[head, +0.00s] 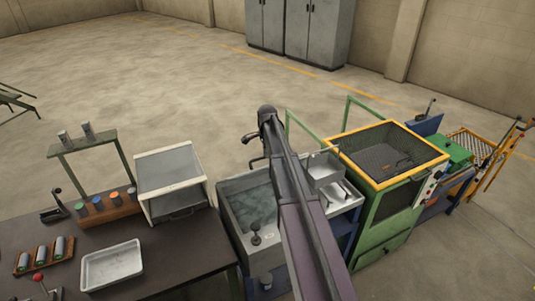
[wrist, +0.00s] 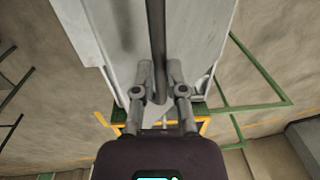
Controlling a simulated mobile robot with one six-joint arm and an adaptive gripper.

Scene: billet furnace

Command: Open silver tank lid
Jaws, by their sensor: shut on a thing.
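The silver tank (head: 228,218) stands in the middle of the head view, with its top open at the left and dark liquid showing inside. My arm crosses over it and hides part of its right side. In the wrist view my gripper (wrist: 160,72) is shut on a dark grey bar (wrist: 157,35). The bar runs in front of a light grey panel (wrist: 95,30), which looks like the lid. In the head view I cannot make out the fingers or the grasped bar behind my arm.
A green cabinet with a yellow top frame (head: 383,182) stands close on the right. A dark workbench (head: 175,255) on the left holds a clear-topped box (head: 170,168) and a white tray (head: 111,266). Open floor lies beyond.

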